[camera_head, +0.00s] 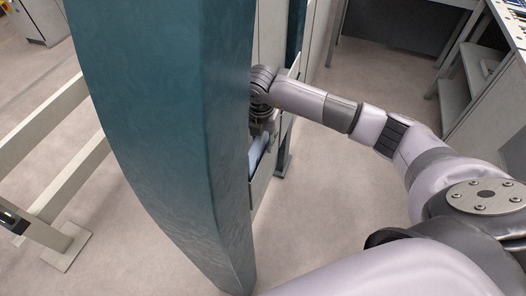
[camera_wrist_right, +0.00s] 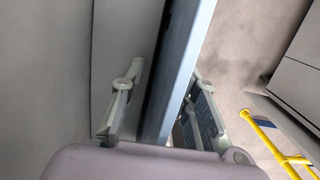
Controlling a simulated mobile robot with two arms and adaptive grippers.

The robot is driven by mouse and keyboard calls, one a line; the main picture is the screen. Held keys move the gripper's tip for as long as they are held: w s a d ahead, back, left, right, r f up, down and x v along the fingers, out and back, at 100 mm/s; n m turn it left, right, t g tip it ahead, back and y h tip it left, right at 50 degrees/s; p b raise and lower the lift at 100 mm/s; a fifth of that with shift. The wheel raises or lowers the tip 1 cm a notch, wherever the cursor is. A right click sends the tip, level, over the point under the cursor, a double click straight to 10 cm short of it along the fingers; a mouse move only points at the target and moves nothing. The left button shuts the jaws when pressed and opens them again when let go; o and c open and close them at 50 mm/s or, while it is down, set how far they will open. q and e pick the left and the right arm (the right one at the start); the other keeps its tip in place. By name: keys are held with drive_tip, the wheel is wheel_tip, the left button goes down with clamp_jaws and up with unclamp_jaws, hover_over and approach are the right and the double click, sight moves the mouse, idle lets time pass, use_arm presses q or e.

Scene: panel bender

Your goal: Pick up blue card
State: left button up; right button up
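My right gripper (camera_head: 262,122) is partly hidden behind the tall teal column, above a narrow pale holder (camera_head: 262,178). A pale blue piece (camera_head: 257,152), perhaps the blue card, shows in the holder just below the gripper. In the right wrist view the two fingers of my right gripper (camera_wrist_right: 163,105) stand apart. A long grey-blue upright panel (camera_wrist_right: 183,60) runs between them, and I cannot tell whether the fingers touch it.
The large teal column (camera_head: 170,110) blocks much of the head view. Pale rails (camera_head: 45,125) stand at left. Grey shelving (camera_head: 468,85) stands at upper right. A yellow rail (camera_wrist_right: 270,145) is at right in the wrist view. The floor (camera_head: 310,200) right of the holder is clear.

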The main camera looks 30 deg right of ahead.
drive_tip(key=shift+f, duration=0.1)
drive_tip(key=shift+c, duration=0.3)
clamp_jaws()
